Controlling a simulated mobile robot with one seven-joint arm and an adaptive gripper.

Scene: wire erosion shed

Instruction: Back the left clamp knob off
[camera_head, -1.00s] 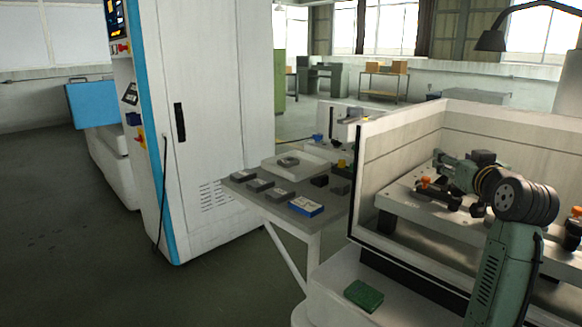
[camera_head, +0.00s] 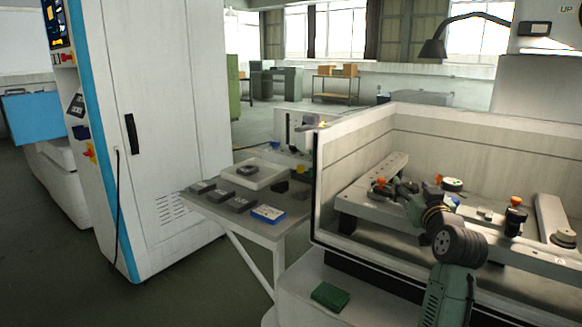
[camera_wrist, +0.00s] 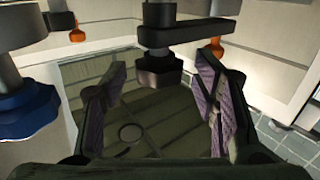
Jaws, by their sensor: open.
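In the head view a left clamp with an orange top (camera_head: 380,181) stands at the left end of the pale work frame (camera_head: 352,200) in the open tank. My gripper (camera_head: 404,191) is close to its right, partly hidden by my arm. In the wrist view my gripper (camera_wrist: 160,100) is open and empty, its purple-padded fingers apart. A dark knob (camera_wrist: 160,73) on a black clamp arm (camera_wrist: 185,36) shows beyond and between the fingers, without visible contact. I cannot tell whether it belongs to the left clamp. A larger dark-blue knob (camera_wrist: 28,105) is left of the fingers.
More orange-topped clamps (camera_head: 516,203) stand along the frame. The tank wall (camera_head: 335,160) borders the left side. A side table (camera_head: 250,228) with small blocks and a white tray (camera_head: 262,176) stands beyond it. A green pad (camera_head: 330,296) lies on the front ledge.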

